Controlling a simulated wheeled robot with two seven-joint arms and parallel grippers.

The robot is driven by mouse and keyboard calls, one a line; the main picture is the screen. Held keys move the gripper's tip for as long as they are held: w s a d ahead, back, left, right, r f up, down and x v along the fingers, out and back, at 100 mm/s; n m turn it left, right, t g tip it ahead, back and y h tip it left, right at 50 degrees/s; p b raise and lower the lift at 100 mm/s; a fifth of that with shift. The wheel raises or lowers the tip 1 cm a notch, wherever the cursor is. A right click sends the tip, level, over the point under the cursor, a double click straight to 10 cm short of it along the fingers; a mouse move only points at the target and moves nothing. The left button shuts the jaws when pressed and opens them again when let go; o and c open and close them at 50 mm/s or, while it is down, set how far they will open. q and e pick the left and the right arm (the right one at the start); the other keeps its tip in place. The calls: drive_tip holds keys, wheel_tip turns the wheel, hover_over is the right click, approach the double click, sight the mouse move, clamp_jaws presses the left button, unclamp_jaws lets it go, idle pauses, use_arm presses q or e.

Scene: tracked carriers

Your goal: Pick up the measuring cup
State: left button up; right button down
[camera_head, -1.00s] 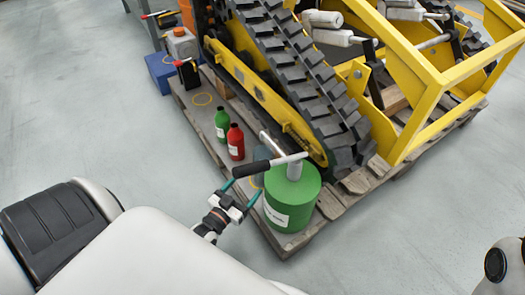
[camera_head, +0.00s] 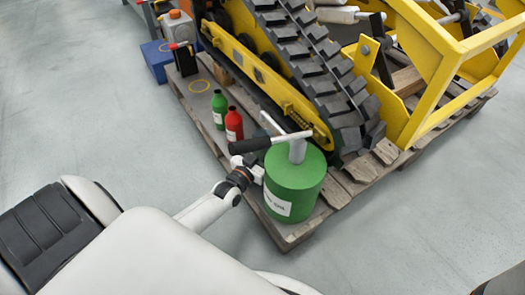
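I cannot clearly make out a measuring cup; a small greyish patch behind the black pump handle may be part of it, mostly hidden. My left gripper (camera_head: 252,165) is just left of the green drum (camera_head: 295,185), under the black end of the pump handle (camera_head: 250,145). Its fingers are hidden, so I cannot tell whether they are open or hold anything. My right gripper is out of view.
The drum stands on a wooden pallet (camera_head: 355,172) beside a yellow tracked carrier (camera_head: 405,115). A green bottle (camera_head: 219,110) and a red bottle (camera_head: 234,125) stand behind the gripper. A blue box (camera_head: 158,60) is farther back. The floor at left is clear.

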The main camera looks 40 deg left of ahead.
use_arm(q)
drive_tip(key=shift+w, duration=0.2)
drive_tip(key=c, duration=1.2)
drive_tip(key=shift+c, duration=0.2)
drive_tip(key=shift+r, duration=0.15)
